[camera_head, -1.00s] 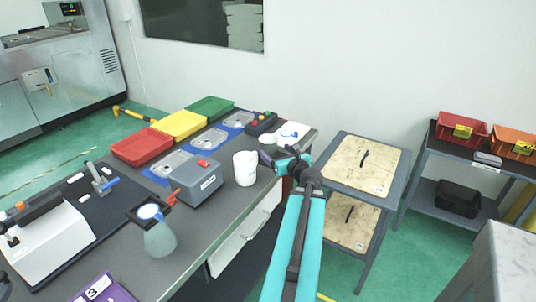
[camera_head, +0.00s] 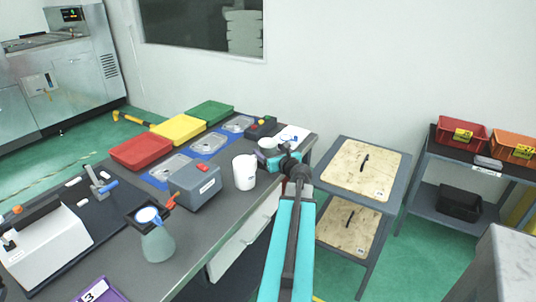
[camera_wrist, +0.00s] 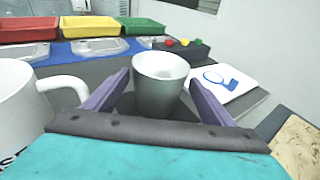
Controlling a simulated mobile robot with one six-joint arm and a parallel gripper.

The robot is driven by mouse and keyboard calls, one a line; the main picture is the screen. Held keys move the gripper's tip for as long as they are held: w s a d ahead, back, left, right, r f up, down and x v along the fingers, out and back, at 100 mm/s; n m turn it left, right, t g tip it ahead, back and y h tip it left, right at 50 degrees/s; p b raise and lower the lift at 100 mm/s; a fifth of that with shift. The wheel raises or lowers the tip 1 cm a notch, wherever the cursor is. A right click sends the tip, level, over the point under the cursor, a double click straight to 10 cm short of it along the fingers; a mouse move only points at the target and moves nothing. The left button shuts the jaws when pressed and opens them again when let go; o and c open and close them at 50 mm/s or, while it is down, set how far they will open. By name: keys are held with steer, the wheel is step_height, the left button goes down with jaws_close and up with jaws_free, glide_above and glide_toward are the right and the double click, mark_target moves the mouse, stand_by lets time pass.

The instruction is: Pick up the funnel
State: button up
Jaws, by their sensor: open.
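A pale grey, tapered cup-shaped piece (camera_wrist: 161,82), wide and open at the top, stands upright between the two purple fingers of my gripper (camera_wrist: 158,78) in the wrist view. I take it to be the funnel; its lower end is partly hidden. The fingers are open, one on each side, with small gaps visible. In the head view this piece (camera_head: 268,143) is near the far right end of the dark bench, with my gripper (camera_head: 275,156) right at it and its fingers hard to make out.
A white handled jug (camera_head: 244,172) stands close by on the left; its handle (camera_wrist: 66,84) comes near my left finger. A button box (camera_head: 262,127) and a white card (camera_wrist: 222,83) lie behind and right. A grey box (camera_head: 193,187), trays and a wooden-topped stand (camera_head: 340,165) are around.

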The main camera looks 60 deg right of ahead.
stand_by(0.3)
steer(key=shift+p+x, duration=0.55)
steer(key=shift+x, duration=2.05)
steer(key=shift+a+f, duration=0.1)
steer(key=shift+a, duration=0.05)
steer(key=c, duration=1.2)
